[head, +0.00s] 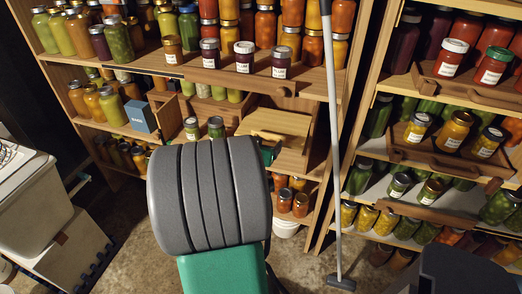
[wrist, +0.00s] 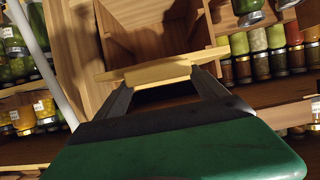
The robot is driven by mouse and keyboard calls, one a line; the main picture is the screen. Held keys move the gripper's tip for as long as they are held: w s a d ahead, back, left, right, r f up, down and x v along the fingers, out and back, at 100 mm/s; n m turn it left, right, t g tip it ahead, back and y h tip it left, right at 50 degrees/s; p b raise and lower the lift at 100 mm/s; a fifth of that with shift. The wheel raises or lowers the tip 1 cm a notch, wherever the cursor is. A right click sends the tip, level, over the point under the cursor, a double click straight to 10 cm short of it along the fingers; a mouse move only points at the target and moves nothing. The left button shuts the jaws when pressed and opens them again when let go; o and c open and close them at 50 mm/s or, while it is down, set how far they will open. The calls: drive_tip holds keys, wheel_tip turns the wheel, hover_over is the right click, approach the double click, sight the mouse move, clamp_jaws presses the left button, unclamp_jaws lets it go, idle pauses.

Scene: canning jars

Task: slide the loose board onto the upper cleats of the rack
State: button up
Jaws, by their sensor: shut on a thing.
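The loose board (head: 278,121) is a pale wooden panel at the middle of the rack (head: 300,160) in the head view, just beyond my arm. In the wrist view its near edge (wrist: 157,75) shows as a pale strip between my fingertips. My gripper (wrist: 160,82) is shut on this edge, one dark finger at each side. In the head view my grey and green arm hides most of the gripper. The board lies in front of an open wooden bay (wrist: 165,35).
Jars crowd the shelves above and beside the bay, with two jars (head: 204,128) close left of the board. A blue box (head: 142,117) stands further left. A pole with a flat foot (head: 335,180) leans right of the bay. A white bucket (head: 286,228) sits below.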

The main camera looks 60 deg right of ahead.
sight(273, 130)
drive_tip(key=shift+w+d+b, duration=0.25)
drive_tip(key=shift+d+b, duration=0.4)
drive_tip(key=shift+d, duration=1.15)
drive_tip(key=shift+w+d+b, duration=0.3)
drive_tip(key=shift+d+b, duration=0.4)
drive_tip(key=shift+d, duration=1.1)
drive_tip(key=shift+w+d+b, duration=0.25)
drive_tip(key=shift+d+b, duration=0.4)
drive_tip(key=shift+d, duration=1.15)
drive_tip(key=shift+d+f+b, duration=0.15)
drive_tip(key=shift+f+b, duration=0.05)
drive_tip(key=shift+b, duration=0.1)
drive_tip(key=shift+f+b, duration=0.3)
drive_tip(key=shift+b, duration=0.2)
drive_tip(key=o, duration=1.9)
drive_tip(key=shift+o, duration=0.2)
drive_tip(key=shift+f, duration=0.1)
drive_tip(key=v, duration=0.8)
